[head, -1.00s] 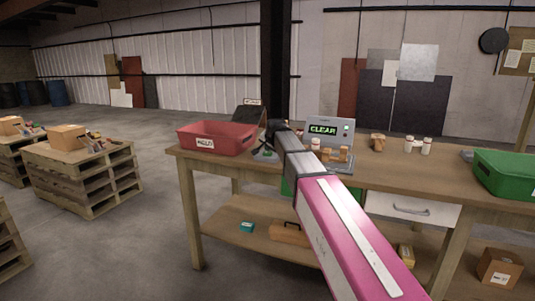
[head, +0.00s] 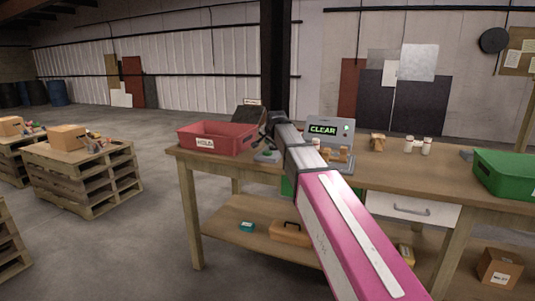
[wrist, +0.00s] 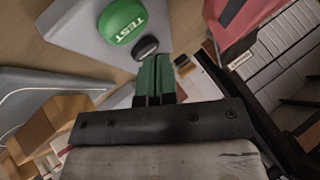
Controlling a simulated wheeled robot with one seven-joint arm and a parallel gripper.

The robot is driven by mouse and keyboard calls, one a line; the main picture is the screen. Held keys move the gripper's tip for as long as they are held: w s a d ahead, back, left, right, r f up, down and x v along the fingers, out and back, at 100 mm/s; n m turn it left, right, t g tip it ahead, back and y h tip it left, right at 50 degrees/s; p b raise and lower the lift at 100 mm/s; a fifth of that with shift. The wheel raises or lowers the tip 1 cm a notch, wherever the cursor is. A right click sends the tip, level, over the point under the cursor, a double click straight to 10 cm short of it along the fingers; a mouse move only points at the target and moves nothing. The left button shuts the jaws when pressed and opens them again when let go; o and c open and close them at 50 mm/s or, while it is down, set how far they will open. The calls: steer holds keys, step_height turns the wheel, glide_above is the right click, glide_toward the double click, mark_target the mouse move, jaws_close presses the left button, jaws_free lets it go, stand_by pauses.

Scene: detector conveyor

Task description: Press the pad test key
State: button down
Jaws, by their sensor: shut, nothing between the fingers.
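The round green key marked TEST (wrist: 122,20) sits on a grey pad (wrist: 85,30) at the top of the wrist view. In the head view the green key (head: 266,152) shows on the workbench, right of the red bin. A small dark round part (wrist: 146,46) sits on the pad beside the key. My gripper (wrist: 154,60) is shut and empty, its green fingertips close to that dark part and apart from the green key in the picture. In the head view my gripper (head: 266,136) is above the pad, partly hidden by my arm. The detector display (head: 323,129) reads CLEAR.
The red bin (head: 203,147) stands left of the pad. Wooden pieces (head: 340,155) are by the detector, partly behind my arm. Small bottles (head: 426,147) and a green bin (head: 483,183) stand farther right on the workbench (head: 402,176). Loaded pallets (head: 84,185) stand at left.

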mark_target(269, 152)
steer(key=shift+r, duration=1.8)
